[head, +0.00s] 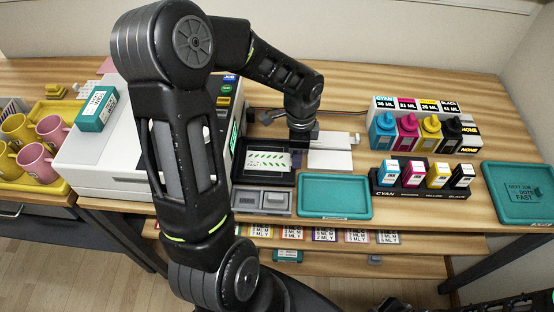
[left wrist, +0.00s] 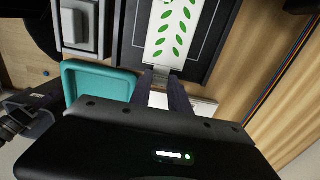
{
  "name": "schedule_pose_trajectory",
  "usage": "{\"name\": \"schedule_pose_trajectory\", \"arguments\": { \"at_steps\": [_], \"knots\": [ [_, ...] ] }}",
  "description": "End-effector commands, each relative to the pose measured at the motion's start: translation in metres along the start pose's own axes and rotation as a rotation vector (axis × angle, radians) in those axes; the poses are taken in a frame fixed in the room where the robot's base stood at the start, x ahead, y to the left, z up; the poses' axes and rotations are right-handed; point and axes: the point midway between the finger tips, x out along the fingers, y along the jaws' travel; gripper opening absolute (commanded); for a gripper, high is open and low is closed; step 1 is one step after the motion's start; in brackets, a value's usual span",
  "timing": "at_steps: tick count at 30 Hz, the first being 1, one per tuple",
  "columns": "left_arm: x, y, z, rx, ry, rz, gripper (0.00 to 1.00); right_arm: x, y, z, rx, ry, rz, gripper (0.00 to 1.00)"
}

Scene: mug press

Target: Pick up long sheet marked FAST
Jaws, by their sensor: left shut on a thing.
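The long white sheet (head: 266,160) with green marks and the word FAST lies over a dark tray (head: 240,178) in the head view. In the left wrist view the sheet (left wrist: 172,28) shows green leaf-like marks and runs toward my fingers. My left gripper (head: 301,141) is at the sheet's right end. In the left wrist view its fingers (left wrist: 162,88) are shut on the end of the sheet. The sheet looks level and at or just above the tray; I cannot tell which. A dark part of my right arm shows at the bottom edge; its jaws are not clear.
A teal tray (head: 334,197) and a grey two-part box (head: 262,202) lie in front. Plain white sheets (head: 331,158) lie to the right. Ink bottles (head: 408,135) and cartridges (head: 412,175) stand further right. A white machine (head: 105,165) is at the left.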

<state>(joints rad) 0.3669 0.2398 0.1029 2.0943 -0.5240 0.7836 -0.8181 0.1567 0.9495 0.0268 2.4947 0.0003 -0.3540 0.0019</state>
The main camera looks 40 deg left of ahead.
Motion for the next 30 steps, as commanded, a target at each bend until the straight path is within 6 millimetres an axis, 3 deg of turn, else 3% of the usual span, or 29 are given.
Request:
{"name": "schedule_pose_trajectory", "arguments": {
  "at_steps": [17, 30],
  "knots": [
    [-0.009, -0.001, 0.0, -0.001, 0.0, -0.002, 0.0, 0.001, 0.0, 0.0, 0.0, 0.0, 0.0, 0.0],
    [-0.086, -0.001, -0.001, 0.0, 0.002, -0.004, 0.0, 0.005, 0.002, -0.001, -0.001, 0.002, -0.002, 0.0]
  ]
}}
